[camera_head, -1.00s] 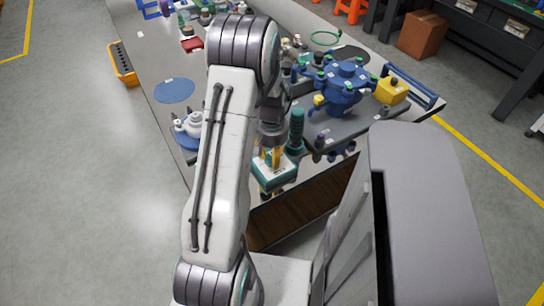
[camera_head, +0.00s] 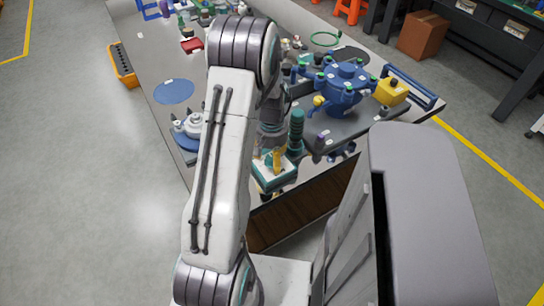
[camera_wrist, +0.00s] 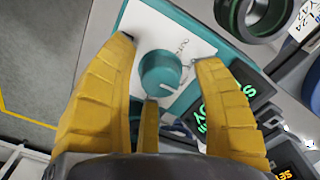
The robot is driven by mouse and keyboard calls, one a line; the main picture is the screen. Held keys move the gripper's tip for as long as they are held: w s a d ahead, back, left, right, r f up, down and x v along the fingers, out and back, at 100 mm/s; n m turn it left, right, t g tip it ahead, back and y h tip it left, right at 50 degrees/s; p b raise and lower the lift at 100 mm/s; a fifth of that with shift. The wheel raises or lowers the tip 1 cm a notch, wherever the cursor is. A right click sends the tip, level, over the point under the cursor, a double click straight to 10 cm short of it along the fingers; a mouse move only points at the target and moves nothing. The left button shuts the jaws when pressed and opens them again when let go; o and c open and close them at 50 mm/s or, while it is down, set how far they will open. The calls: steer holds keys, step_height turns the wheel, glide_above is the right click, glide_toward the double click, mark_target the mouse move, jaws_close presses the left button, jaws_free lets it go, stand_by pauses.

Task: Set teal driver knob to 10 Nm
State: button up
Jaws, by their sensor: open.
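The teal knob (camera_wrist: 160,72) sits on the white top of a teal-edged box, the driver unit (camera_wrist: 205,28). The unit also shows at the near table corner in the head view (camera_head: 268,184). My gripper (camera_wrist: 166,52) is open, its yellow fingers spread around the knob. Gaps show between the knob and the left and right fingers; a third finger overlaps its lower edge in the picture, and I cannot tell whether it touches. A small dark mark shows beside the knob; the scale is too small to read. In the head view my gripper (camera_head: 277,160) is over the unit, hiding the knob.
A dark display (camera_wrist: 213,125) with green lettering lies right of the knob. A ribbed dark green cylinder (camera_head: 296,132) stands close behind the unit. A blue valve body (camera_head: 343,88) with several ports and a yellow block (camera_head: 391,92) lie to the right. A white device (camera_head: 190,124) stands left.

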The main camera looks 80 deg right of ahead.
steer(key=shift+r, duration=0.1)
step_height(320, 180, up, 12)
stand_by(0.6)
stand_by(0.7)
